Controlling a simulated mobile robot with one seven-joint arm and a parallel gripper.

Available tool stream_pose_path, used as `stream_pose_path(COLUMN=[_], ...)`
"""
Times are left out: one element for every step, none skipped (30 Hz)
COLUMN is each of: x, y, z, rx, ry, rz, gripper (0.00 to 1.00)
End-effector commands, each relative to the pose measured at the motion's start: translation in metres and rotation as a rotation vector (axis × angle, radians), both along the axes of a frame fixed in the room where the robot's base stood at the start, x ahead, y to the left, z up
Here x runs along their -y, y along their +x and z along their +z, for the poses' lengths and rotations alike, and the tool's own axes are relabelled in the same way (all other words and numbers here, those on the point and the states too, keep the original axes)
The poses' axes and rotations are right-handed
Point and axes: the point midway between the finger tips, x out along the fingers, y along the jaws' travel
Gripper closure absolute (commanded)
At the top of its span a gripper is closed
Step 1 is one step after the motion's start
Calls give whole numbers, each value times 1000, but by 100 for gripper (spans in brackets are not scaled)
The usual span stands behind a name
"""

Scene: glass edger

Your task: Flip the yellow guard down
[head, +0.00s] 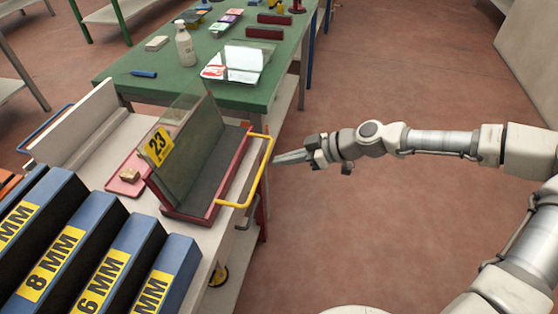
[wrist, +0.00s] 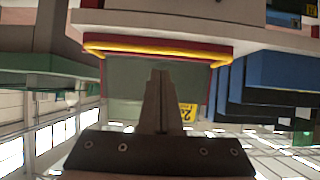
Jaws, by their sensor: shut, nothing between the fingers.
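The yellow guard (head: 262,172) is a U-shaped bar at the right side of a red-edged holder (head: 230,172) on the cart. Its long side juts out past the holder towards my gripper. In the wrist view the guard (wrist: 160,48) runs as a yellow bar across the holder's red edge, ahead of my fingers. My gripper (head: 280,158) is shut and empty, just right of the guard in the head view. The fingers (wrist: 160,75) also show in the wrist view. I cannot tell whether the fingertips touch the bar; a small gap seems to show.
Grey glass panes (head: 190,140) with a yellow "23" label (head: 158,147) lean in the holder. Blue labelled blocks (head: 110,262) stand at the lower left. A green table (head: 170,68) with a bottle (head: 185,45) is behind. The floor right of the cart is clear.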

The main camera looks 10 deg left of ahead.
Motion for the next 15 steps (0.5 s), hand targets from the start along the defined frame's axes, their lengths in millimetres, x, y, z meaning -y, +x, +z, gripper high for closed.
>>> stream_pose_path(x=[12, 18, 26, 32, 38, 45, 50, 55, 60, 64, 68, 71, 73, 75, 77], y=[-1, -1, -2, -2, -3, -3, -4, -4, -5, -5, -6, -6, -6, -7, -7], z=[2, 2, 3, 3, 3, 3, 3, 3, 4, 4, 4, 4, 4, 4, 4], rx=[-2, -1, 1, 0, 0, -1, 0, 1, 1, 1, 1, 1, 1, 1, 2], ry=[2, 2, 2, 2, 2, 2, 2, 2, 2, 1, 1, 1, 1, 1, 1], rz=[-5, -4, -3, -4, -4, -4, -3, -3, -2, -1, -2, -1, 0, 1, 1], gripper=[100, 100, 100, 100, 100, 100, 100, 100, 100, 100, 100, 100, 100, 100, 100])
